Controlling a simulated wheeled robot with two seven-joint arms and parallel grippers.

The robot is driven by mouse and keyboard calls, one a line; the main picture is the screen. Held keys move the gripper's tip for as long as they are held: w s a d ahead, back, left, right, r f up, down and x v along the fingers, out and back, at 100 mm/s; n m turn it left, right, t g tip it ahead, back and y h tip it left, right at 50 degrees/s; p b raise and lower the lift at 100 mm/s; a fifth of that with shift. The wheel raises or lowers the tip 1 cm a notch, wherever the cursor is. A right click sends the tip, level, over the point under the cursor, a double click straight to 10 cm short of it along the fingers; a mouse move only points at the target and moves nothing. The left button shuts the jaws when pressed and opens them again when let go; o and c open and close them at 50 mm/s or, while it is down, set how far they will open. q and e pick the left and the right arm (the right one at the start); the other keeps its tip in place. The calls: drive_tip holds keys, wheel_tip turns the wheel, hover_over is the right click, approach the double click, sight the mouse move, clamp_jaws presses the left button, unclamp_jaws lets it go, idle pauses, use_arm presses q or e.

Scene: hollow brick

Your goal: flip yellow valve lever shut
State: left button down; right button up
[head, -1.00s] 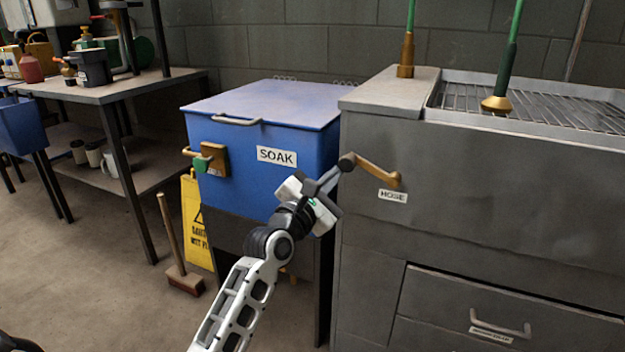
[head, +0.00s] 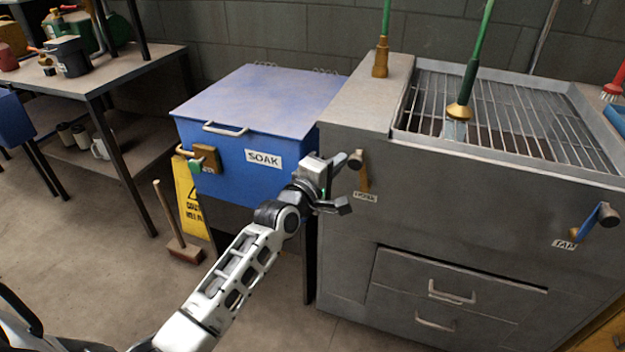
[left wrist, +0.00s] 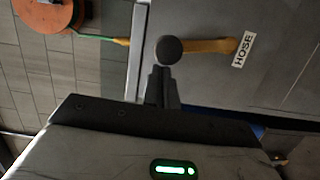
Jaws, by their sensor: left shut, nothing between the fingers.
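The yellow-brown valve lever (head: 363,181) is on the front of the grey cabinet, hanging down from its dark round pivot knob (head: 355,159) toward the HOSE label (head: 366,197). In the left wrist view the same lever (left wrist: 208,45) runs right from the knob (left wrist: 169,50) to the label. My left gripper (head: 340,161) is shut and empty, its tips close beside the knob. The wrist view shows the closed fingers (left wrist: 160,84) just below the knob; whether they touch it I cannot tell. My right gripper is not in view.
The blue SOAK bin (head: 240,185) stands left of the cabinet (head: 345,235). A blue lever (head: 588,226) by the TAP label is at right. A pale translucent patch (head: 455,130) shows below the brass nozzle (head: 459,111) over the grating. A broom (head: 171,222) and yellow sign (head: 188,195) stand at left.

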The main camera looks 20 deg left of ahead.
use_arm(q)
drive_tip(key=d+r+m+p, duration=0.1)
drive_tip(key=p, duration=0.1)
drive_tip(key=shift+d+r+m+g+p, duration=0.1)
drive_tip(key=shift+d+m+g+p, duration=0.2)
drive_tip(key=shift+d+m, duration=0.1)
drive_tip(key=shift+w+d+m+y+p, duration=0.1)
drive_tip(key=shift+d+m+y+p, duration=0.25)
drive_tip(key=shift+p, duration=0.2)
drive_tip(key=s+a+r, duration=0.1)
drive_tip(key=s+a, duration=0.4)
drive_tip(key=s, duration=0.5)
drive_tip(key=shift+a+p, duration=0.35)
drive_tip(key=shift+p, duration=0.05)
drive_tip(key=shift+s+r, duration=0.1)
